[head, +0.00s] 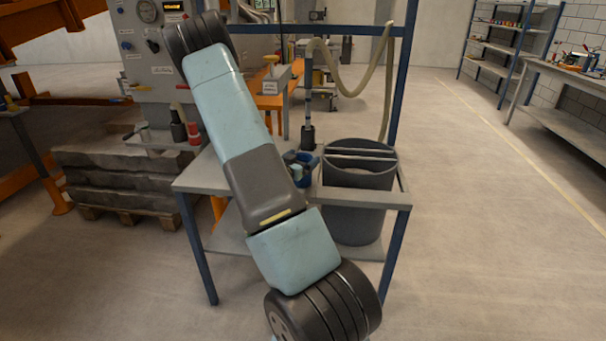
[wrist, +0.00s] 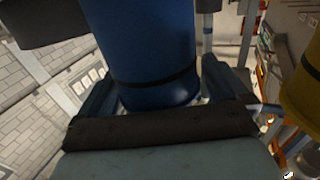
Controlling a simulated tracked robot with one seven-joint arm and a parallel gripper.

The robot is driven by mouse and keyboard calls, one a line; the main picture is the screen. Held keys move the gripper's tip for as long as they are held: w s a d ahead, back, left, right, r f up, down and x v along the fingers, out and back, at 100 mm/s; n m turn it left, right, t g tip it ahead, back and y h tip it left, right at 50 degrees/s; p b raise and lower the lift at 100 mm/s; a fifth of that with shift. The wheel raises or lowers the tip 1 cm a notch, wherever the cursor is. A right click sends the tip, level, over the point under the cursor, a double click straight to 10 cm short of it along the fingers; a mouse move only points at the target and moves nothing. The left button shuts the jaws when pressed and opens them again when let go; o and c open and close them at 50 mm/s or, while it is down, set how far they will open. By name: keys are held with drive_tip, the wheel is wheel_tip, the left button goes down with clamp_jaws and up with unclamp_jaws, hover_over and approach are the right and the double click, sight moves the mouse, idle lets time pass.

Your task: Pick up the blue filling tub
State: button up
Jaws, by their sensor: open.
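The blue filling tub (wrist: 150,50) fills the upper middle of the wrist view as a large blue cylinder with a thin dark band. My gripper (wrist: 162,92) is open, with one dark finger on each side of the tub's near end. The tub stands between the fingers, close to the dark palm; whether either finger touches it I cannot tell. In the head view a small blue shape (head: 300,164) shows beside my arm at the bench. My arm hides part of that spot, and I cannot make out the fingers there.
A grey bin (head: 358,178) stands at the right of the steel bench (head: 205,178). A ribbed hose (head: 350,88) and blue frame posts rise behind. A red container (head: 194,133) is left of my arm. A yellow cylinder (wrist: 302,85) is close on the right in the wrist view.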

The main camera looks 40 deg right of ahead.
drive_tip(key=shift+c, duration=0.2)
drive_tip(key=c, duration=1.2)
drive_tip(key=shift+r, duration=0.1)
drive_tip(key=shift+c, duration=0.2)
